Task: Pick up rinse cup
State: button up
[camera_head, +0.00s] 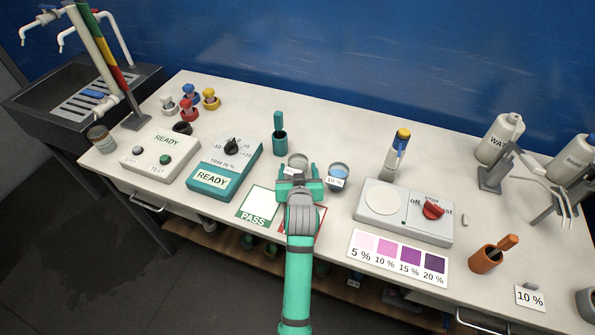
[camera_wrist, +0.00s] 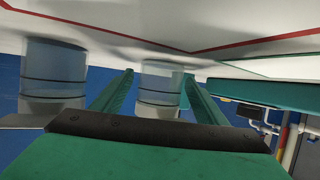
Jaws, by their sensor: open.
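Two small clear cups stand side by side on the white bench in the head view. The left cup (camera_head: 298,160) is pale, and its front label is too small to read. The right cup (camera_head: 338,170) has bluish contents and a "10 %" label. No readable label marks either as the rinse cup. My gripper (camera_head: 299,174) is open in front of the left cup. In the wrist view, upside down, one cup (camera_wrist: 161,82) shows between the two fingers, with gaps at its sides. The other cup (camera_wrist: 53,75) stands outside the fingers, to the left.
A teal holder (camera_head: 279,141) with a handle stands behind and left of the cups. A teal trim box (camera_head: 225,165) is farther left, and a grey device with a red knob (camera_head: 404,212) is at right. A "PASS" card (camera_head: 258,204) lies flat near the front edge.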

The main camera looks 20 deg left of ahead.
jog(key=c, duration=1.2)
jog(key=shift+c, duration=0.4)
jog(key=shift+r, duration=0.15)
